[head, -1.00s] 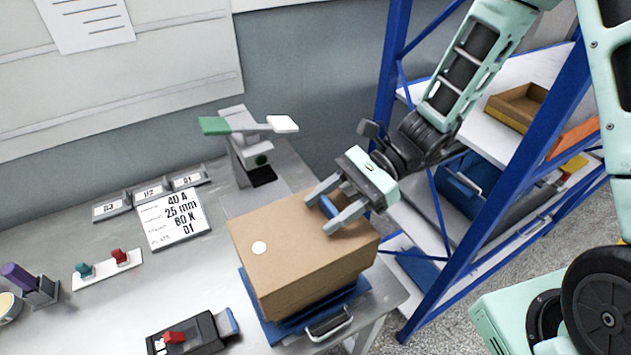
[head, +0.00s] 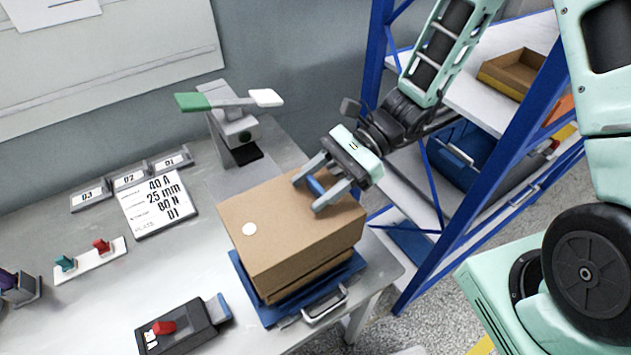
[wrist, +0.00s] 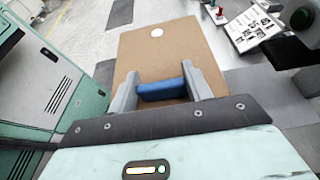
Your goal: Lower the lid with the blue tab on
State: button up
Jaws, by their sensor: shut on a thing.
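The brown cardboard lid (head: 275,225) has a white round spot near its far-left part and a blue tab (head: 316,187) on top. It sits level or nearly so above a lower cardboard box (head: 310,280), whose strip shows under the lid's front right edge. Whether lid and box touch is unclear. My gripper (head: 308,194) is shut on the blue tab. In the wrist view, the blue tab (wrist: 161,90) lies between both fingers, with the lid (wrist: 150,55) stretching out beyond it. The box's inside is hidden.
The box stands on a blue tray (head: 243,275) with a metal handle (head: 325,305). A grey stand with a green-and-white arm (head: 238,130) rises behind it. A switch block (head: 180,330) lies front left. A blue-framed shelf (head: 430,270) stands close on the right.

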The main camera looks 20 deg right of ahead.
jog(key=shift+f+b, duration=1.9)
jog(key=shift+f, duration=1)
jog(key=o, duration=1.3)
jog(key=shift+o, duration=0.2)
jog(key=b+v, duration=0.1)
jog(key=v, duration=0.6)
jog(key=shift+d, duration=0.25)
jog(key=shift+r, duration=0.1)
